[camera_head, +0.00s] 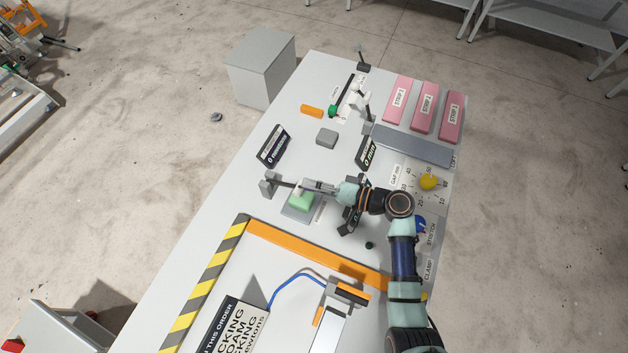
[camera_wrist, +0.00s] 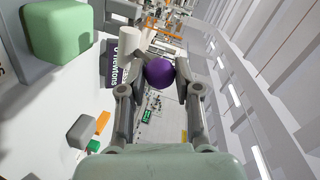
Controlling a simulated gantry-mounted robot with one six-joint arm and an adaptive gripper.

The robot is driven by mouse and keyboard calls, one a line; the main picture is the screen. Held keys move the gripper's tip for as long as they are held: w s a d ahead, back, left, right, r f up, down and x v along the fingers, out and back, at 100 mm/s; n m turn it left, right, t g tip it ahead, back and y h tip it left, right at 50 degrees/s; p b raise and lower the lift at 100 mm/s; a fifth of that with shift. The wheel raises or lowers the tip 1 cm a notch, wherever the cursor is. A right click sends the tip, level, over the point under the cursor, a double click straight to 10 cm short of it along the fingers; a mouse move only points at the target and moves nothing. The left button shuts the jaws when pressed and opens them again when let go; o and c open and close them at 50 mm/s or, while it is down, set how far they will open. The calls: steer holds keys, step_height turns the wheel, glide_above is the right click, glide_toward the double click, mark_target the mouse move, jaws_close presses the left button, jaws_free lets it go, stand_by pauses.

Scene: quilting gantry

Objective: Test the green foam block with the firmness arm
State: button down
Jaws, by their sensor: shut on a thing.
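The green foam block (camera_head: 303,202) sits on a small grey pad on the table; it also shows at the upper left of the wrist view (camera_wrist: 57,28). The firmness arm has a grey post (camera_head: 268,186) to the left of the block and a dark bar reaching right. Its white presser (camera_wrist: 131,40) is over the block in the head view; whether they touch is unclear.
A dark newton display (camera_head: 272,145) stands behind the post, with another dark sign (camera_head: 367,151) to the right. A grey block (camera_head: 326,137) and an orange block (camera_head: 312,111) lie farther back. Pink strips (camera_head: 424,107) lie at the back right. An orange bar (camera_head: 310,250) crosses the table in front.

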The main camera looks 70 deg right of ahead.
steer(key=shift+s+a+f+b, duration=0.1)
steer(key=shift+s+f+b, duration=0.15)
steer(key=shift+f, duration=0.3)
steer(key=shift+s+f+b, duration=0.1)
steer(key=shift+f+b, duration=0.15)
steer(key=shift+f, duration=0.25)
steer(key=c, duration=0.8)
jaws_free()
steer(key=shift+r, duration=0.1)
steer(key=s+r, duration=0.2)
steer(key=s, duration=0.9)
steer(key=shift+s, duration=0.4)
